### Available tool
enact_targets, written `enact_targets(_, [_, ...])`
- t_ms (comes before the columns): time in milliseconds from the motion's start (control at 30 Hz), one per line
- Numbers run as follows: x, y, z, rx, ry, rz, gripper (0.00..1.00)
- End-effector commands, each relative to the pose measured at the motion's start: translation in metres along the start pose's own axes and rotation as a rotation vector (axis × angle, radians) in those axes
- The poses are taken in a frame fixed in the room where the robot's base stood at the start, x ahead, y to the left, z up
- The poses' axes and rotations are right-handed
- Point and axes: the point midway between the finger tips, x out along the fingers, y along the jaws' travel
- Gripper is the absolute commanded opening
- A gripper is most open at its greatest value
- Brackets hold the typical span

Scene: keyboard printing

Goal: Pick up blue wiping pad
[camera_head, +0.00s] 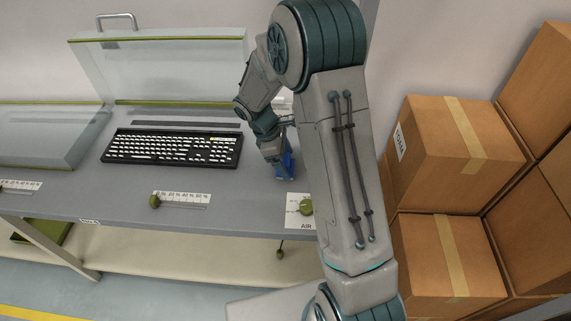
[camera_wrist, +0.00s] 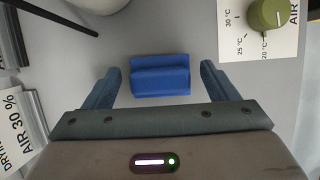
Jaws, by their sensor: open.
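The blue wiping pad (camera_wrist: 160,76) lies on the grey table in the wrist view, just ahead of my gripper and centred between its fingers. In the head view the blue pad (camera_head: 287,167) shows small beside the end of my arm, partly hidden by it. My gripper (camera_wrist: 161,79) is open, with one finger on each side of the pad. A gap shows between each finger and the pad. I cannot tell the exact height of the fingers over the table.
A black keyboard with white keys (camera_head: 172,147) lies left on the grey table (camera_head: 120,197). A green knob on an AIR panel (camera_wrist: 267,15) stands right of the pad. A green slider (camera_head: 155,201) sits at the front edge. Cardboard boxes (camera_head: 450,150) are stacked at right.

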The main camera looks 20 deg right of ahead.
Motion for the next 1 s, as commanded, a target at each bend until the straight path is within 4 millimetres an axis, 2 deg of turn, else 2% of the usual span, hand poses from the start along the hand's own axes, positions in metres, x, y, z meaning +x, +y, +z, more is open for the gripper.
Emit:
enact_targets(200, [0.002,0.000,0.000,0.001,0.000,0.001,0.80])
enact_targets(233, [0.002,0.000,0.000,0.001,0.000,0.001,0.77])
enact_targets(400, [0.002,0.000,0.000,0.001,0.000,0.001,0.30])
enact_targets(433, [0.002,0.000,0.000,0.001,0.000,0.001,0.27])
enact_targets(767, [0.000,0.001,0.001,0.001,0.001,0.002,0.27])
enact_targets(1000, [-0.021,0.001,0.009,0.003,0.003,0.005,0.27])
